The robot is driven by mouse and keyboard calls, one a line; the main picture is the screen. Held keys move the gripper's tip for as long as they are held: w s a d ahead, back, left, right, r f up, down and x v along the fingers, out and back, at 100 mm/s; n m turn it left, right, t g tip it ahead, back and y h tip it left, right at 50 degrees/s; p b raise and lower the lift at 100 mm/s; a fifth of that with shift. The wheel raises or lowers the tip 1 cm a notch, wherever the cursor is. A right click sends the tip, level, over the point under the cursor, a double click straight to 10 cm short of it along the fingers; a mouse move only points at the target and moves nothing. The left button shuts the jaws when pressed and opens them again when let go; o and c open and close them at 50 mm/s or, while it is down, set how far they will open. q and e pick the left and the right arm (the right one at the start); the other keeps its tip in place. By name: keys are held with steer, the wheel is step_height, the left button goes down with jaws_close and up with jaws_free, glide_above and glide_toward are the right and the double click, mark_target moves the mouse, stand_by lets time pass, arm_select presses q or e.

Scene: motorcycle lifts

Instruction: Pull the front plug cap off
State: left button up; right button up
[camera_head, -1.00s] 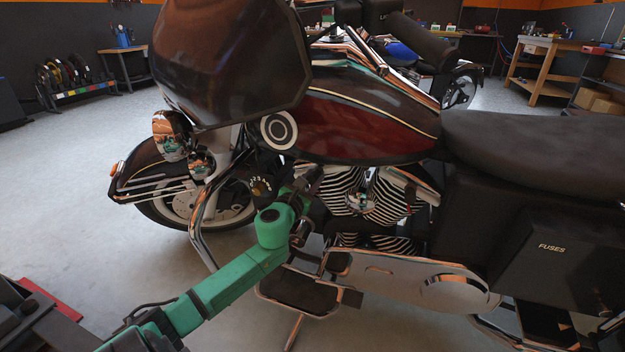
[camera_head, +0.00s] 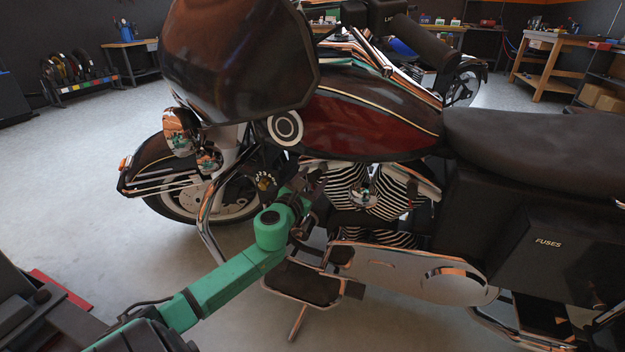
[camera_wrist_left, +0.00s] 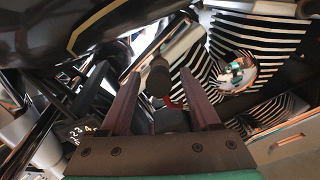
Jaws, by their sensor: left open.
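The motorcycle (camera_head: 375,125) stands side-on with its dark red tank and finned engine (camera_head: 362,195). My left arm reaches in from the lower left to the front of the engine. My left gripper (camera_head: 314,182) is there, its fingers small and partly lost against dark parts. In the left wrist view, my left gripper (camera_wrist_left: 158,76) is open, one finger on each side of a dark, rounded piece that looks like the front plug cap (camera_wrist_left: 157,82). A small red part shows just below it. I cannot tell whether the fingers touch the cap. My right gripper is not in view.
A footboard (camera_head: 305,283) lies below. Striped engine fins (camera_wrist_left: 258,45) sit right of the fingers.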

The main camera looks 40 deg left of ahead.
arm_select(q)
steer(key=shift+s, duration=0.1)
steer(key=p+v, duration=0.1)
steer(key=v, duration=1.3)
steer(key=shift+s+d, duration=0.15)
steer(key=shift+s, duration=0.05)
